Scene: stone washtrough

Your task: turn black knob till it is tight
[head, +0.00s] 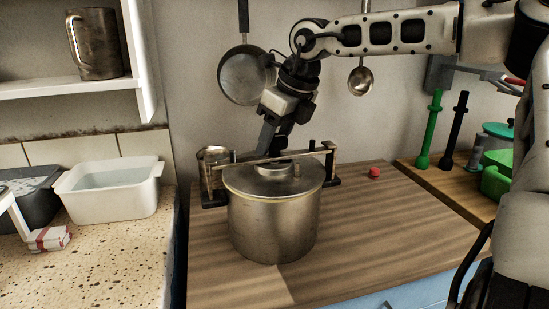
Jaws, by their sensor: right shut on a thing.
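A metal pot (273,229) with a flat lid (243,180) stands on the wooden worktop. A thin bar (308,152) runs across above the lid between two side posts. My right gripper (268,150) comes down from above, over the middle of the bar. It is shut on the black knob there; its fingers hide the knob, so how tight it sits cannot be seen. My left gripper is not in view.
A red ball-like thing (375,172) lies on the worktop (365,220) right of the pot. A pan (243,78) and a ladle (361,80) hang on the wall behind my right arm. A white basin (110,197) stands left. The worktop's front right is clear.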

